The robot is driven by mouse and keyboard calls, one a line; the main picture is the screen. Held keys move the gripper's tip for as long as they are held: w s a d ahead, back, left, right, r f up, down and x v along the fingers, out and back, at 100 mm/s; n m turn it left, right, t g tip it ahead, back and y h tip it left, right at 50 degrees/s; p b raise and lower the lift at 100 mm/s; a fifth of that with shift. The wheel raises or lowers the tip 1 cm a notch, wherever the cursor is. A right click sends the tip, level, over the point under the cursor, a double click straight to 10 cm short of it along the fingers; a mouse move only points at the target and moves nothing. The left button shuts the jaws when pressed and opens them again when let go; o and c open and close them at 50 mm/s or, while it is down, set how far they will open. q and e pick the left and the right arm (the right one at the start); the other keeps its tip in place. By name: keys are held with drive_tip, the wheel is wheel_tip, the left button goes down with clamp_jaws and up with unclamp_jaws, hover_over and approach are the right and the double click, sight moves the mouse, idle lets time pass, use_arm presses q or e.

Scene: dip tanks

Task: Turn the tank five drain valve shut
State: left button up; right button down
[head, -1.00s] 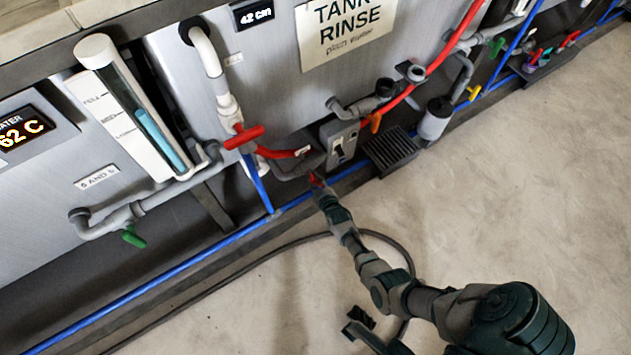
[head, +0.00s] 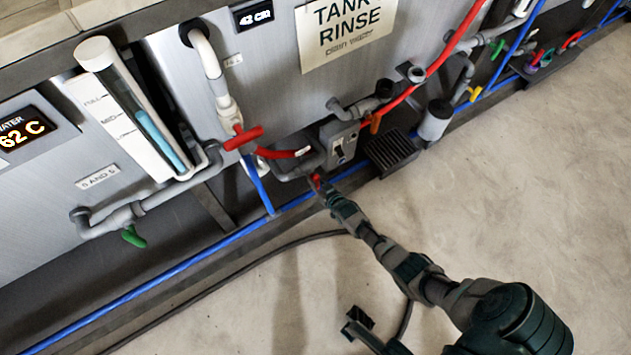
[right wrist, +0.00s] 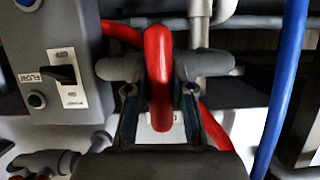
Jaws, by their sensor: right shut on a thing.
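The valve that I hold has a red handle (head: 316,182) low on the tank front, at the end of grey piping beside a red hose. In the right wrist view the red handle (right wrist: 158,75) stands upright between the fingers. My right gripper (head: 322,188) is shut on this handle, and the grey pipe runs across behind it. No tank number is readable on this valve.
A grey switch box (head: 339,140) and a black floor grate (head: 392,153) are close by. Another red-handled valve (head: 243,138) is on the white pipe at left. A blue pipe (head: 160,286) runs along the tank base. A dark cable lies on otherwise clear floor.

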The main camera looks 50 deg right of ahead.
drive_tip(key=c, duration=1)
unclamp_jaws()
drive_tip(key=shift+s+f, duration=0.2)
drive_tip(key=shift+f, duration=0.1)
drive_tip(key=shift+w+r, duration=0.1)
drive_tip(key=shift+s+a+r, duration=0.1)
drive_tip(key=shift+s+r, duration=0.05)
drive_tip(key=shift+s, duration=0.15)
drive_tip(key=v, duration=1.1)
drive_tip(key=shift+s, duration=0.15)
